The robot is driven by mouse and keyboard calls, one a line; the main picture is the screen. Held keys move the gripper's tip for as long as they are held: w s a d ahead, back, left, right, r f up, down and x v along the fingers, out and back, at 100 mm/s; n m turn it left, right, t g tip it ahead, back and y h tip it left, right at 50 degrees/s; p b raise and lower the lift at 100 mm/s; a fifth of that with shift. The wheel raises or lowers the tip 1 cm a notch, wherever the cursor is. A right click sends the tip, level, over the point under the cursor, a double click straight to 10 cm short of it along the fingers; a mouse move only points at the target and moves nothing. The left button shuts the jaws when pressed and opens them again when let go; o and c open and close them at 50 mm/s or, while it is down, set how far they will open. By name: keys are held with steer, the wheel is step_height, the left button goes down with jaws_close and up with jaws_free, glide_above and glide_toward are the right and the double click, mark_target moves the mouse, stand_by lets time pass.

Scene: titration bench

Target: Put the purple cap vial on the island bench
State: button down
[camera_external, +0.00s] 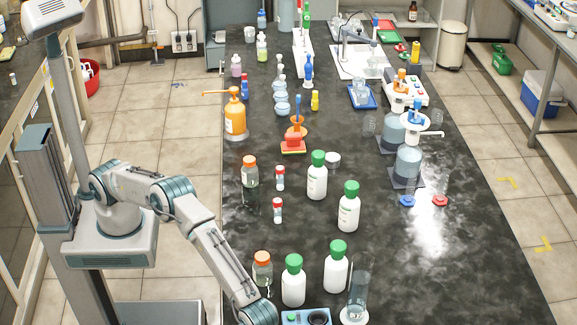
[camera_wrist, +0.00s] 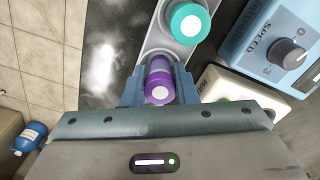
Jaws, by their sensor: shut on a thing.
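In the wrist view, the purple cap vial (camera_wrist: 159,82) is between the two blue fingers of my gripper (camera_wrist: 160,88), which is shut on it. The vial's purple cap with a white spot faces the camera. A light grey holder (camera_wrist: 157,38) lies beneath or just beyond it; whether the vial touches it I cannot tell. The island bench (camera_external: 385,240) is the long dark marbled bench in the external view. There my arm reaches down to the bottom edge, and my gripper and the vial are out of the picture.
A teal-capped vial (camera_wrist: 188,22) stands close beyond the purple one. A blue device with a SPEED knob (camera_wrist: 287,52) is to the right. On the island bench, green-capped white bottles (camera_external: 317,178) and a glass cylinder (camera_external: 359,285) crowd the near end. The bench's right side has bare room.

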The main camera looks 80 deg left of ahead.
steer(key=shift+s+f+b, duration=0.1)
steer(key=shift+f+b, duration=0.2)
steer(key=shift+f, duration=0.15)
